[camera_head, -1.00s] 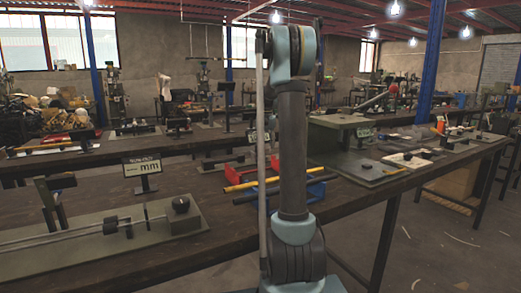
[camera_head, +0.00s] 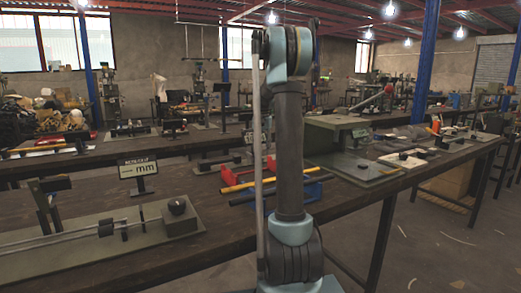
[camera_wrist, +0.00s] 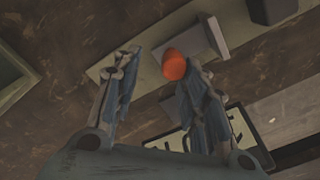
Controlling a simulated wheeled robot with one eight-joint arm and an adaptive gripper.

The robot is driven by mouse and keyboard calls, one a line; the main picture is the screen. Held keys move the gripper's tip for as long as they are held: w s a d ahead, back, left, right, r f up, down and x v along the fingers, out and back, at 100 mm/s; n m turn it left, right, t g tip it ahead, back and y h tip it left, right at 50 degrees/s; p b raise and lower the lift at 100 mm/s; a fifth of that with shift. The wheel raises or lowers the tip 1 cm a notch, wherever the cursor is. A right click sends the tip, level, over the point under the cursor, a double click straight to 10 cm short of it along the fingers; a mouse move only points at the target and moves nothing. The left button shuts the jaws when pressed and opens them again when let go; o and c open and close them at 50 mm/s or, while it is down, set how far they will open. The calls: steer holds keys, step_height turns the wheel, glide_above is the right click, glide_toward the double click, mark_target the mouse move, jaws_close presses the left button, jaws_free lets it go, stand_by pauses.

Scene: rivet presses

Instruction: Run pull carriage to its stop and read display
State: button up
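A flat grey-green rig (camera_head: 75,262) lies on the near bench at the left in the head view. Thin rods run along it to a small dark block (camera_head: 106,229), possibly the carriage, and an end block (camera_head: 180,222) with a black knob stands at its right. A small display (camera_head: 138,169) behind it shows dashes and "mm". My gripper (camera_wrist: 163,88) shows only in the wrist view; its two fingers are apart. An orange-red rounded knob (camera_wrist: 174,65) shows between them, near the right finger; contact cannot be told. A display (camera_wrist: 185,142) is partly hidden behind the right finger.
Yellow-and-black bars and red and blue holders (camera_head: 240,190) lie on the bench behind my arm. A grey-green press stand (camera_head: 338,128) and a plate (camera_head: 362,168) sit to the right. More benches with machines fill the back. Open floor (camera_head: 435,250) lies at the right.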

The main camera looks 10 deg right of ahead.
steer(key=shift+d+f, duration=0.1)
steer(key=shift+d, duration=0.45)
steer(key=shift+a, duration=0.1)
steer(key=shift+s+a, duration=0.1)
steer(key=shift+s+r, duration=0.6)
steer(key=shift+r, duration=0.1)
step_height(320, 180, up, 20)
steer(key=shift+w, duration=0.15)
stand_by(2.0)
stand_by(0.5)
step_height(320, 180, up, 12)
stand_by(0.5)
steer(key=shift+f, duration=0.2)
stand_by(0.9)
